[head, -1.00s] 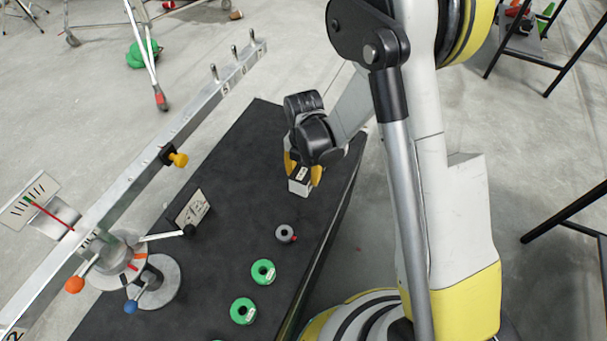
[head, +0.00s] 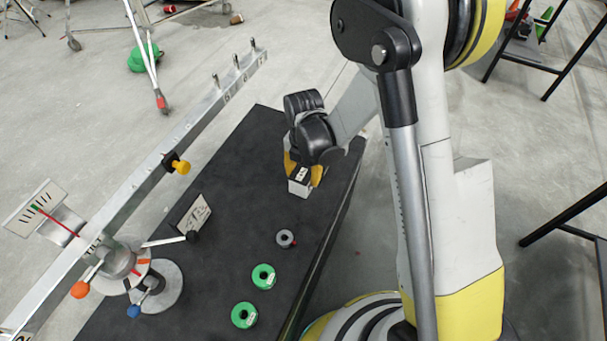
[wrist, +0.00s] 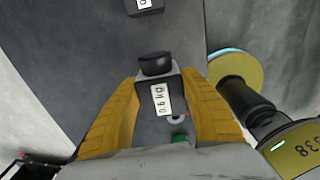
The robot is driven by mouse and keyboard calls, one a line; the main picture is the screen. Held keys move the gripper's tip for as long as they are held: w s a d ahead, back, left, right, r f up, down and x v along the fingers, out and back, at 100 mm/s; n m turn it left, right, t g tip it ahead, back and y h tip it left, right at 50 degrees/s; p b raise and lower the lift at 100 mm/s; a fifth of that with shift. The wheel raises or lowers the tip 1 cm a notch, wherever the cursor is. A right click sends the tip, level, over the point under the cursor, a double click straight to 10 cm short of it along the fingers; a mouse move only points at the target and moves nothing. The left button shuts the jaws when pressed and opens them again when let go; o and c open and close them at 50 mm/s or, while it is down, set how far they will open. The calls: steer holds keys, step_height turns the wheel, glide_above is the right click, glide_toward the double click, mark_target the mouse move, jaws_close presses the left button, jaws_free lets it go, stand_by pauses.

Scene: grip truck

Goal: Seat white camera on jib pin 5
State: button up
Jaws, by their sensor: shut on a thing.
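The white camera (head: 299,187) is a small pale box with a black round part and a "0.6 kg" label; it also shows in the wrist view (wrist: 160,95). My gripper (head: 303,176) is shut on it, with the yellow fingers on both sides in the wrist view (wrist: 160,110). The camera is at or just above the black table top; I cannot tell if it touches. The jib (head: 150,185) is a long silver beam at the left. Several upright pins stand at its far end; the nearest visible one (head: 215,80) seems marked 5, but the digits are small.
Green discs (head: 263,276) and a grey disc (head: 285,238) lie on the black table (head: 235,190). A small sign (head: 192,214) stands by the jib's pivot. A dark labelled block (wrist: 145,6) shows in the wrist view.

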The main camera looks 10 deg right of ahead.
mark_target(304, 171)
steer(key=shift+r+p, duration=2.15)
steer(key=shift+r, duration=1.45)
